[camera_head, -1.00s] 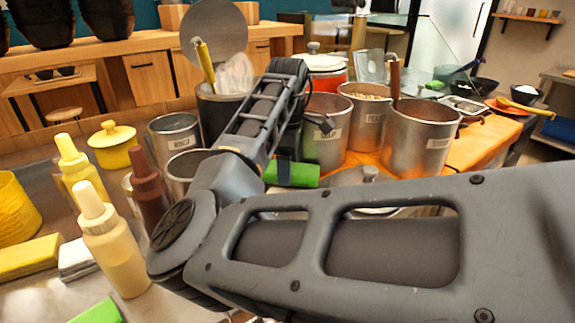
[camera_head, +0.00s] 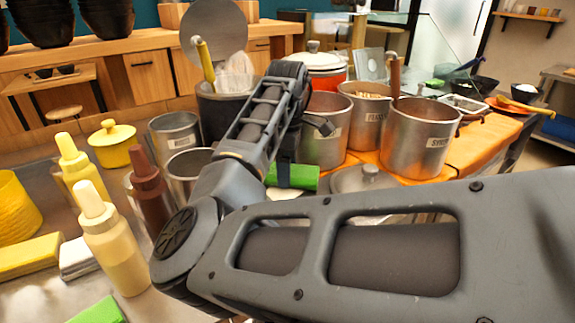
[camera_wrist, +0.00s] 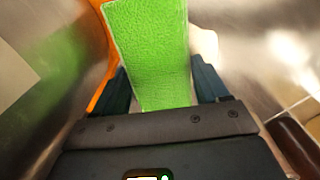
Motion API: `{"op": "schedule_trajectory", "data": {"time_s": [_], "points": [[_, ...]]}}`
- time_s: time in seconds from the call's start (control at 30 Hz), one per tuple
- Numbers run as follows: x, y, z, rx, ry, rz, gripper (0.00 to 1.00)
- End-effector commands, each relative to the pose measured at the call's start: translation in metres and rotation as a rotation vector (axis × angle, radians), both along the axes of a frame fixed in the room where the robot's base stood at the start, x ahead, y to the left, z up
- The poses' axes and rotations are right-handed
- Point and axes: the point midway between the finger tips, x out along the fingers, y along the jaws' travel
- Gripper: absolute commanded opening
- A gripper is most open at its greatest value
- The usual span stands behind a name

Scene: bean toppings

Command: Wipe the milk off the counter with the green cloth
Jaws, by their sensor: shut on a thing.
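The green cloth (camera_wrist: 150,45) fills the upper middle of the wrist view, between the two dark fingers of my gripper (camera_wrist: 163,85). My gripper is shut on it. In the head view the green cloth (camera_head: 305,178) shows beside my gripper (camera_head: 284,174), in front of the metal pots. My arm covers much of the counter (camera_head: 40,295). I cannot make out the milk for certain; a pale patch beside the cloth in the wrist view is too blurred to tell.
Squeeze bottles (camera_head: 113,245), a yellow pot (camera_head: 113,150) and another green item (camera_head: 98,313) are at left.

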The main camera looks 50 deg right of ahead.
Motion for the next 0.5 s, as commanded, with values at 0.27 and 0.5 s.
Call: {"op": "schedule_trajectory", "data": {"time_s": [0.27, 0.5], "points": [[-0.01, 0.017, 0.0, 0.004, 0.005, 0.001, 0.49], [-0.017, 0.03, 0.0, 0.003, 0.005, 0.0, 0.49]]}}
